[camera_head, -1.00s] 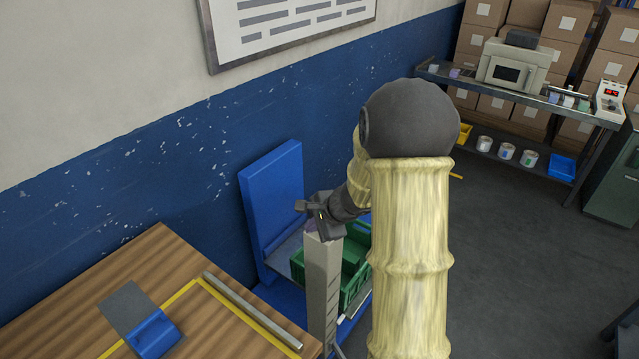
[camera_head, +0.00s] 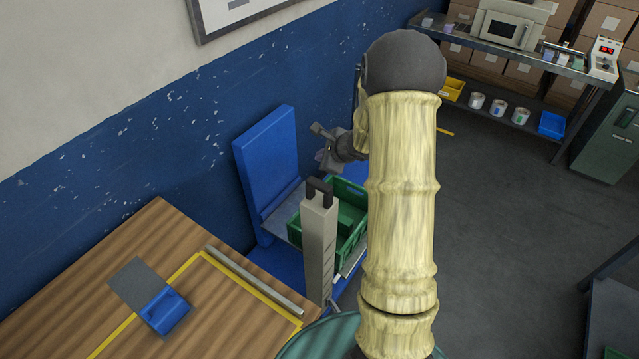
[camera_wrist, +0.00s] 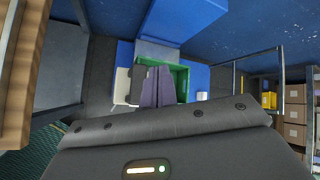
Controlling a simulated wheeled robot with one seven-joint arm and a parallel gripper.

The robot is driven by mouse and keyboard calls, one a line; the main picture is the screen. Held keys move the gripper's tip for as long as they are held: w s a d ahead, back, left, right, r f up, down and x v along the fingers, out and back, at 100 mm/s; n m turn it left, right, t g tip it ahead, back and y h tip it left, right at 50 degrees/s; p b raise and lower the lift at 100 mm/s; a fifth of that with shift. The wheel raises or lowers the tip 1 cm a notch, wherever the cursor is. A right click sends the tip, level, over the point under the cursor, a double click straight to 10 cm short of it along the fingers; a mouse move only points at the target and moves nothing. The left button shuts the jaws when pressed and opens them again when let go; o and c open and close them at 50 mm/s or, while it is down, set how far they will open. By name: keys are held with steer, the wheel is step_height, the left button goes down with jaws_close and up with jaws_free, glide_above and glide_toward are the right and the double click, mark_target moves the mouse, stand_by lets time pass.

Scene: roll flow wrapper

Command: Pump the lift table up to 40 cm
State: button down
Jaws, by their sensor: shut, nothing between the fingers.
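The blue lift table has a tall upright back panel (camera_head: 268,165) and a grey platform (camera_head: 283,198) low down near the wall. A beige post (camera_head: 320,245) with a black handle (camera_head: 319,192) on top stands upright at its near side. My gripper (camera_head: 322,145) is shut and empty, above and behind the handle and apart from it. In the wrist view my closed fingers (camera_wrist: 156,85) overlap the crate. The dark handle (camera_wrist: 138,85) and beige post (camera_wrist: 122,88) show just left of them. I cannot read any height mark on the post.
A green crate (camera_head: 343,188) sits on the platform. A shelf bench (camera_head: 510,60) and boxes stand at the back right. The floor (camera_head: 490,220) to the right is clear.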

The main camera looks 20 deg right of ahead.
steer(key=b, duration=0.4)
glide_toward(315, 178)
steer(key=w, duration=0.1)
steer(key=w+f, duration=0.1)
steer(key=w+a, duration=0.1)
steer(key=shift+w+f, duration=0.2)
steer(key=shift+f, duration=0.1)
steer(key=shift+f+b, duration=0.65)
steer(key=shift+b, duration=0.05)
steer(key=shift+r, duration=0.1)
steer(key=shift+w, duration=0.1)
steer(key=shift+s, duration=0.2)
steer(key=shift+w, duration=0.1)
steer(key=shift+f+b, duration=0.45)
steer(key=shift+b, duration=0.3)
stand_by(0.3)
